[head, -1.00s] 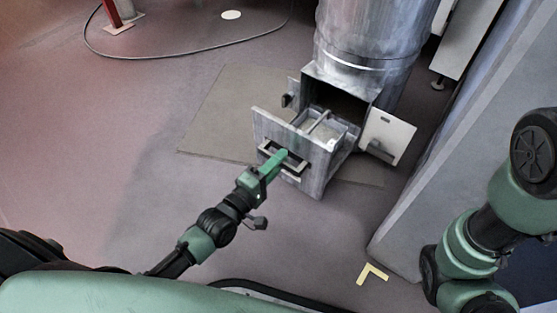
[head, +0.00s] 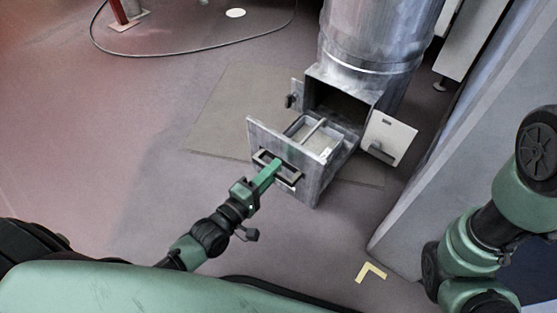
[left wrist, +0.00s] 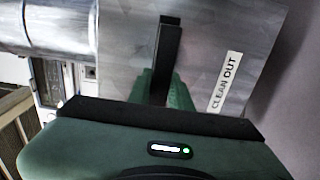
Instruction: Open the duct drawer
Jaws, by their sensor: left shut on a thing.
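The duct drawer (head: 310,186) is a grey metal box drawn part way out of the square mouth at the foot of a round metal duct (head: 372,40). Its front plate carries a dark bar handle, and a label reading CLEAN OUT shows in the left wrist view (left wrist: 224,82). My left gripper (head: 273,168) is shut on the handle (left wrist: 166,60). The drawer's inside, with a cross bar and a pale tray (head: 318,132), is open to view from above. My right arm shows at the right edge; its gripper is out of the picture.
Small doors stand open on both sides of the mouth, the right one pale (head: 388,138). A grey wall (head: 440,165) runs along the right. A flat mat (head: 225,110) lies under the duct. A cable (head: 180,54) lies at the back.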

